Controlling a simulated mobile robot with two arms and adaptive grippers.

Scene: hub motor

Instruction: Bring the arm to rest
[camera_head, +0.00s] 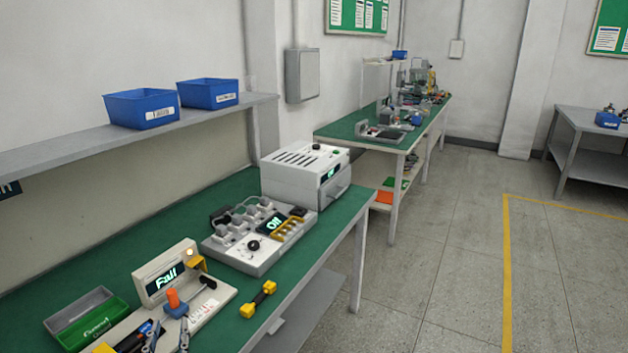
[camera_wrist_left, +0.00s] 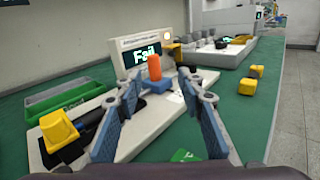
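My left gripper (camera_head: 168,335) shows at the bottom of the head view, low at the near end of the green bench. In the left wrist view its two blue-padded fingers (camera_wrist_left: 157,90) are spread apart with nothing held between them. Beyond the fingertips stands an orange cylinder (camera_wrist_left: 154,68) on a blue block, on the white test station (camera_head: 205,307). The station's screen (camera_head: 165,281) reads "Fail". My right gripper is in neither view.
An open green box (camera_head: 85,320) lies left of the station and a yellow-and-black part (camera_head: 258,299) to its right. A control panel (camera_head: 255,245) and a white machine (camera_head: 305,175) stand farther along the bench. Blue bins (camera_head: 142,109) sit on the shelf. Floor at right is clear.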

